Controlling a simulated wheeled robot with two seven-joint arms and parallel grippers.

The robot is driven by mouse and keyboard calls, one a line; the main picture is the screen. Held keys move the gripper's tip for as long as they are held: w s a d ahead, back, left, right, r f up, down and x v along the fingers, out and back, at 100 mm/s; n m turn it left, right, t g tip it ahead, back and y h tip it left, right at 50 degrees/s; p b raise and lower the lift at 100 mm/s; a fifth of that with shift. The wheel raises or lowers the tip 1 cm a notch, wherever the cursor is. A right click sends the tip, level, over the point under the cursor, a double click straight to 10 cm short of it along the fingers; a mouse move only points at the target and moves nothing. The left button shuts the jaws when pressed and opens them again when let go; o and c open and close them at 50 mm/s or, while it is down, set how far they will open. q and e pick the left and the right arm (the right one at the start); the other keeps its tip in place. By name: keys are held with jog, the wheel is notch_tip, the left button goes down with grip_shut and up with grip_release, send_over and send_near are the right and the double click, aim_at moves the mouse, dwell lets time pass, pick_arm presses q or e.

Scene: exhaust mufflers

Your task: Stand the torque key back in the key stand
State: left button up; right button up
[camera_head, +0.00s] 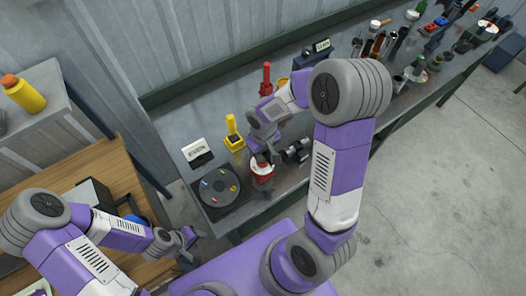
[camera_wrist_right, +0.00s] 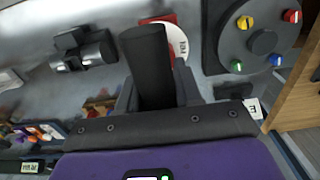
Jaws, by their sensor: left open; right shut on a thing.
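My right gripper (camera_head: 266,150) is low over the workbench and shut on a dark cylindrical handle (camera_wrist_right: 150,62), which seems to be the torque key. Its lower end is hidden in the wrist view. A red block with a white face (camera_head: 262,172), perhaps the key stand, is just below this gripper. It also shows as a red and white piece (camera_wrist_right: 178,40) behind the handle in the right wrist view. I cannot tell whether the key touches it. My left gripper (camera_head: 187,242) is open and empty, beside the wooden table at lower left.
A round dial plate with coloured knobs (camera_head: 220,187) lies left of the red block. A yellow upright piece (camera_head: 232,130) and a red one (camera_head: 266,78) stand behind. A dark metal fitting (camera_head: 297,151) is close on the right. Many tools crowd the bench's far end.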

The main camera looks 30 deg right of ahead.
jog(key=o, duration=1.1)
notch_tip(320, 180, up, 8)
jog(key=shift+f+p, duration=0.25)
jog(key=shift+p, duration=0.1)
